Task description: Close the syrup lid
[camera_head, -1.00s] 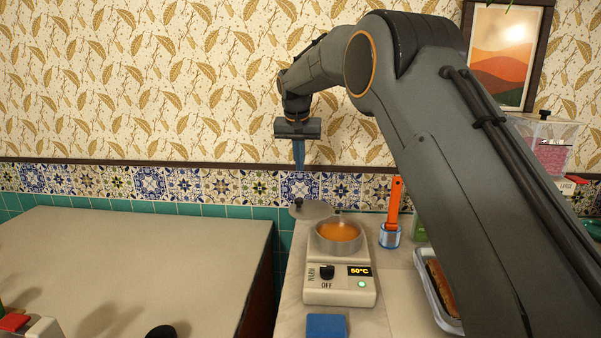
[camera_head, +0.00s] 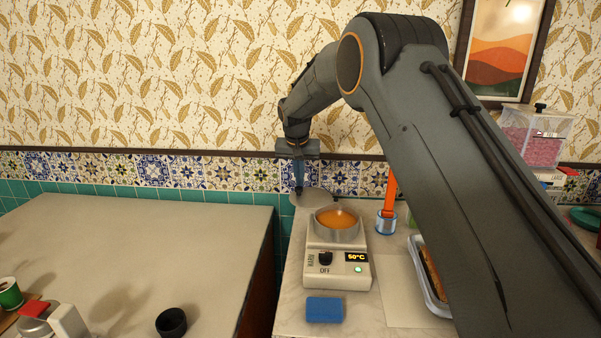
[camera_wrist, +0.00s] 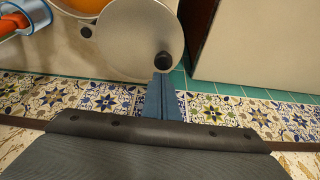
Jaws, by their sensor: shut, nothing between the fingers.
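The syrup pot (camera_head: 336,224) sits on the white warmer (camera_head: 338,258), open, with orange syrup showing. Its round grey lid (camera_head: 312,199) is swung open behind the pot. In the wrist view the lid (camera_wrist: 120,45) is a flat grey disc beside the syrup (camera_wrist: 92,5), with a black knob (camera_wrist: 163,61) near its outer edge. My gripper (camera_head: 298,190) is shut and empty, pointing down at the lid's far left edge. In the wrist view its blue fingertips (camera_wrist: 161,78) are right by the knob; I cannot tell whether they touch it.
A blue sponge (camera_head: 324,309) lies in front of the warmer. An orange-handled tool stands in a blue-banded cup (camera_head: 386,222) to the right. A clear tray (camera_head: 430,276) lies further right. The tiled wall (camera_head: 210,180) is close behind the lid. A gap separates the left counter (camera_head: 130,250).

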